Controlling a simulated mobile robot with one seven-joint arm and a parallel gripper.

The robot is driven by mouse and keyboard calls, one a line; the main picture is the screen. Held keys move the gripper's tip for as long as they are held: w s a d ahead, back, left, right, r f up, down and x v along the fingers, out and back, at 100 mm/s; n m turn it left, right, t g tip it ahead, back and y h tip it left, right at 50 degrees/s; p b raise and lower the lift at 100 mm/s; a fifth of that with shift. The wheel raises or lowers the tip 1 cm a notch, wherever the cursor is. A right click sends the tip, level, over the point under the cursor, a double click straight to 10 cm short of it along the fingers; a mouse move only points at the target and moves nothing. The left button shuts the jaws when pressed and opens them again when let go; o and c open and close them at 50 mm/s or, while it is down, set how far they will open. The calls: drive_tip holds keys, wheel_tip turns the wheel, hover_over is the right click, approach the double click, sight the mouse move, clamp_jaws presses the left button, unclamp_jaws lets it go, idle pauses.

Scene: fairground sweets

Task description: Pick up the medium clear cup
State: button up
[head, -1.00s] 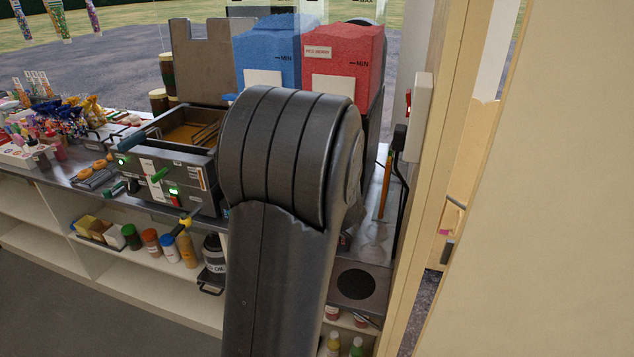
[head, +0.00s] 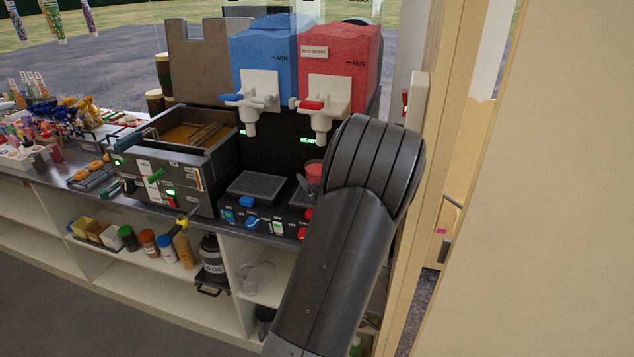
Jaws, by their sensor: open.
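Clear cups (head: 250,277) stand on the upper shelf under the counter, left of my arm. They are small and faint, and I cannot tell which is the medium one. A reddish cup-shaped thing (head: 313,172) shows below the red slush tap, partly hidden by my arm. I cannot tell whether it is a clear cup with red contents.
The slush machine has a blue tank (head: 264,55) and a red tank (head: 340,65). Left of it is a fryer (head: 160,165). Bottles and an oil canister (head: 212,262) stand on the shelf. A beige wall (head: 560,190) closes the right side.

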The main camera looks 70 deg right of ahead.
drive_tip(key=shift+w+d, duration=0.5)
drive_tip(key=shift+w, duration=0.05)
drive_tip(key=shift+c, duration=0.5)
drive_tip(key=c, duration=1.2)
